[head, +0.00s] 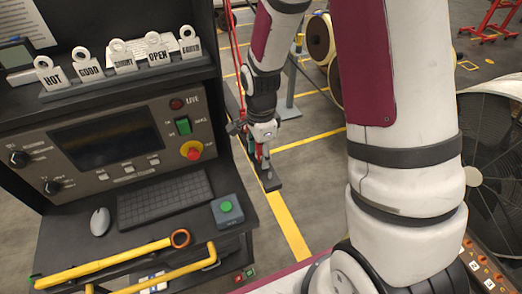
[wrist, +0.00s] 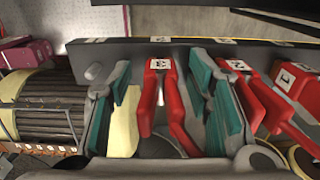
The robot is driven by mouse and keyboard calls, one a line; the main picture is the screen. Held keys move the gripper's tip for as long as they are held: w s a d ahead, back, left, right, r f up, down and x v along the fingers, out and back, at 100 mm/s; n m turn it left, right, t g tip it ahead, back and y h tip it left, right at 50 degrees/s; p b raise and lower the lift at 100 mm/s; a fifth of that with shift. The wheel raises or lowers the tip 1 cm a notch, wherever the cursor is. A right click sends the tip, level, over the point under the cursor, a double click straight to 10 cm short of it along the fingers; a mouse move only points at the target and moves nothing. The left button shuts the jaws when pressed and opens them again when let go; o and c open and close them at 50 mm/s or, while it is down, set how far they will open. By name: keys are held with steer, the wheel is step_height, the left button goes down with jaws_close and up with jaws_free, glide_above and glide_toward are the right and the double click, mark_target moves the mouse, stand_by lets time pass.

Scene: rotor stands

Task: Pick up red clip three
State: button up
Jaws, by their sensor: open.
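Several red clips stand in a row on a dark rail (wrist: 120,50) in the wrist view. The leftmost red clip (wrist: 150,98) has two prongs and a small white label whose mark I cannot read surely. My gripper (wrist: 162,82) is open, with one teal-padded finger on the left and one on the right of this clip. The clip is between the fingers, and I see a gap on its left. A second red clip (wrist: 240,75) is just right of the right finger, and another (wrist: 285,78) is farther right. In the head view my gripper (head: 262,150) is low over the dark rail (head: 271,184), largely hiding the clips.
The control console (head: 130,140) with its keyboard (head: 165,200) stands left of my gripper. A yellow-handled bar (head: 110,262) lies at its front edge. A large fan (head: 495,150) is at the right. A ribbed dark cylinder (wrist: 50,105) is left in the wrist view.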

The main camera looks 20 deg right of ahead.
jaws_close()
steer(key=shift+r, duration=0.1)
steer(key=shift+w+r, duration=0.1)
steer(key=shift+r, duration=0.6)
step_height(320, 180, up, 2)
steer(key=shift+r+b, duration=0.1)
steer(key=shift+b, duration=0.3)
steer(key=s+r+p, duration=0.1)
steer(key=s+p, duration=0.4)
steer(key=s, duration=1.1)
steer(key=shift+s+r, duration=0.15)
steer(key=shift+r, duration=0.05)
